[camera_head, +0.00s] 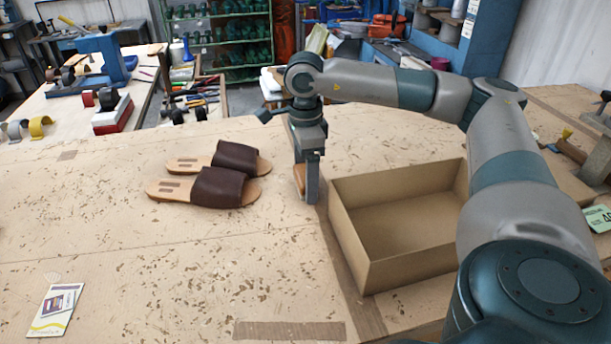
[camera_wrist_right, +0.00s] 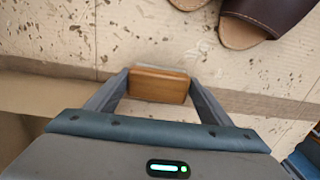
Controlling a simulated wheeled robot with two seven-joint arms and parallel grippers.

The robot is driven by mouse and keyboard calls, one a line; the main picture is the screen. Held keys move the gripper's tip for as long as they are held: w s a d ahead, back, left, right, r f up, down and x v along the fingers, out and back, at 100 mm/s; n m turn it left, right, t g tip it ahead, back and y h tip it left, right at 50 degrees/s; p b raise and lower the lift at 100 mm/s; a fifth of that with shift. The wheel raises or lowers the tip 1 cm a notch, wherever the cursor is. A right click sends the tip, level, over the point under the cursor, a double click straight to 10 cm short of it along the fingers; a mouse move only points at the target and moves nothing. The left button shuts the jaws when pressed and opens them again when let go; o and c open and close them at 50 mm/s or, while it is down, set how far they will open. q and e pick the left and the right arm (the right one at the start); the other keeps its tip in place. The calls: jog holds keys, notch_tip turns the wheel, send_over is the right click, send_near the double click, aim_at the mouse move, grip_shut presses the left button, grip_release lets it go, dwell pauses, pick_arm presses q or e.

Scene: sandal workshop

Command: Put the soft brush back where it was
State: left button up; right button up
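My right gripper (camera_head: 308,190) points down at the table, just left of the open cardboard box (camera_head: 366,262) and right of the sandals. It is shut on the soft brush (camera_head: 299,178), whose brown wooden back shows. In the right wrist view the brush (camera_wrist_right: 158,86) sits between both fingertips, with a thin pale strip along its far edge. I cannot tell whether the brush touches the table. My left gripper is not in view.
Two dark brown sandals (camera_head: 222,188) lie side by side on the worn table, left of my right gripper. A card (camera_head: 55,309) lies at the front left. The box is empty. A hammer (camera_head: 570,151) lies at the far right. The front middle is clear.

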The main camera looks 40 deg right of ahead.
jog(key=shift+o, duration=0.5)
jog(key=shift+r, duration=0.45)
notch_tip(320, 180, up, 2)
jog(key=shift+r, duration=0.1)
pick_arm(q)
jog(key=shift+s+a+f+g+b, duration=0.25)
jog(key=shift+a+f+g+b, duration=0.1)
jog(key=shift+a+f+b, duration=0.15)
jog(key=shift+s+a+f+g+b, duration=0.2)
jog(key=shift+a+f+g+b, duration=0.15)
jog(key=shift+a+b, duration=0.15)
pick_arm(e)
notch_tip(320, 180, up, 9)
jog(key=shift+r, duration=0.15)
